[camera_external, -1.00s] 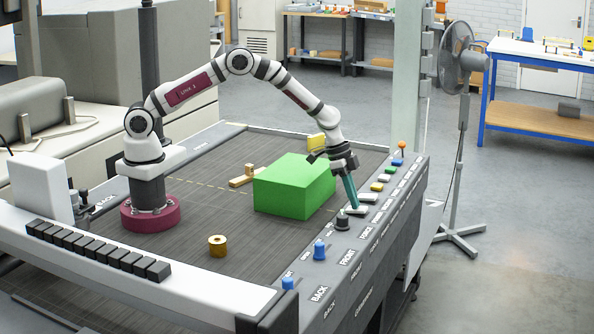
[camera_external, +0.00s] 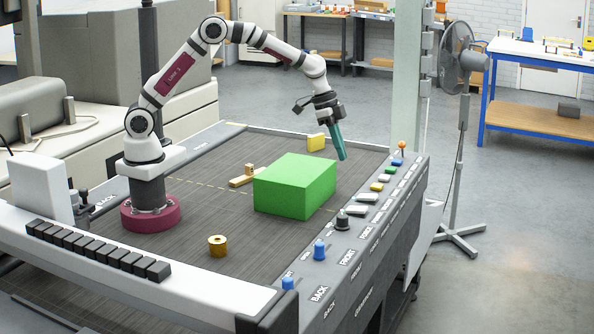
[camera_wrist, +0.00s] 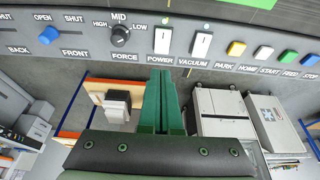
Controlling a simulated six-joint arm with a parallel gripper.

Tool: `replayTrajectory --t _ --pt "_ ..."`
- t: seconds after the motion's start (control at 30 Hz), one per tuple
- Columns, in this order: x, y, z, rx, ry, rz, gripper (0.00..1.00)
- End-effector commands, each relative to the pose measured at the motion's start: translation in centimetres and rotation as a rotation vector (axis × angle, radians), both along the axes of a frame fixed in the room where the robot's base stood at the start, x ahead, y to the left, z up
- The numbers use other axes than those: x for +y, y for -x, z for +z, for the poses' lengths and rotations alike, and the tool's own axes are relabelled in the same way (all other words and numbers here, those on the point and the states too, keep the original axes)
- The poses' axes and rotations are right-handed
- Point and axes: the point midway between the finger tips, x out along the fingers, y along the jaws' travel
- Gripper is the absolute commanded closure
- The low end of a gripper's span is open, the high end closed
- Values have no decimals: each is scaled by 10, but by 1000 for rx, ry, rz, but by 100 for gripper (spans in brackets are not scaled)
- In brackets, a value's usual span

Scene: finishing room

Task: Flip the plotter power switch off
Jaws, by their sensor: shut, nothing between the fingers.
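The power switch is a white rocker above the POWER label in the wrist view (camera_wrist: 162,40). It also shows on the front panel, beside the black knob, in the external view (camera_external: 357,211). Which way the rocker is tilted is too small to tell. A similar white vacuum switch (camera_wrist: 201,44) sits just to its right in the wrist view. My gripper (camera_external: 342,157) is shut and empty, its teal fingers pointing down.
The black FORCE knob (camera_wrist: 120,37) and a blue knob (camera_wrist: 46,28) lie left of the power switch. Yellow (camera_wrist: 235,49), white, green and blue buttons lie right. A large green block (camera_external: 294,187) stands on the plotter bed close behind the panel. Air above the panel is clear.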

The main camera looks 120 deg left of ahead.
Motion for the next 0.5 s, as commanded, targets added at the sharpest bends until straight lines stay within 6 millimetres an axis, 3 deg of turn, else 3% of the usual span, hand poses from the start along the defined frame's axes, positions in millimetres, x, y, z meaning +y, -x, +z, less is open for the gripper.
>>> replayTrajectory --t 0.5 --pt "3 -14 4 -2 -1 0 100"
